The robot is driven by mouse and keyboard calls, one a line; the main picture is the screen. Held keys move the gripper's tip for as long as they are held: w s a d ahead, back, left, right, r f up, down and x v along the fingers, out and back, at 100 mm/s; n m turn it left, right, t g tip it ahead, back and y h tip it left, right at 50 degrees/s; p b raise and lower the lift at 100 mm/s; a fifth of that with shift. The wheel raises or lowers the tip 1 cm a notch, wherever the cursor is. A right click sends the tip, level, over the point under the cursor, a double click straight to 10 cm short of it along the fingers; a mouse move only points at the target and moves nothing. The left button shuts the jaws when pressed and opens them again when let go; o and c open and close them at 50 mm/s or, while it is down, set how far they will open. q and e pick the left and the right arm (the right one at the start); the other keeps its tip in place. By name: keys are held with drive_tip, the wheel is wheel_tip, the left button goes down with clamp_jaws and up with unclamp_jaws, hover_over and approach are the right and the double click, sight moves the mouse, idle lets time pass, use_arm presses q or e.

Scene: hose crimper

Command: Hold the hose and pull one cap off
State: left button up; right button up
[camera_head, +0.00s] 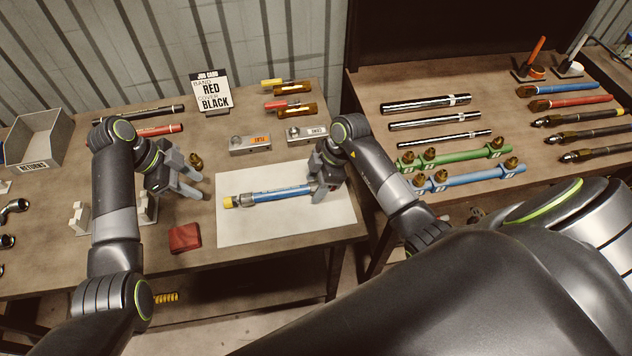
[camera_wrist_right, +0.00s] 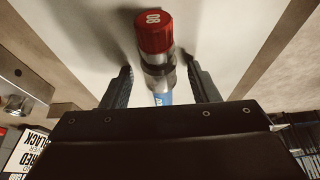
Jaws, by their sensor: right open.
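A blue hose (camera_head: 280,193) lies on a white sheet (camera_head: 240,234) on the bench. A yellow cap (camera_head: 229,202) covers its left end. In the right wrist view a red cap (camera_wrist_right: 153,32) with white digits covers the other end, beside a metal fitting (camera_wrist_right: 160,78). My right gripper (camera_head: 322,190) is open at that end. In the wrist view its fingers (camera_wrist_right: 160,78) stand either side of the fitting, with gaps visible. In the head view this gripper hides the red cap. My left gripper (camera_head: 196,184) is open and empty, left of the sheet and apart from the yellow cap.
A brass fitting (camera_head: 196,160) stands just behind my left gripper. A dark red cloth (camera_head: 185,238) lies left of the sheet. Grey blocks (camera_head: 250,146), a job card (camera_head: 211,92) and a returns bin (camera_head: 38,140) stand behind. The right bench (camera_head: 480,150) holds rods and hoses.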

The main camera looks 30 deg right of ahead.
clamp_jaws()
idle(0.5)
idle(0.4)
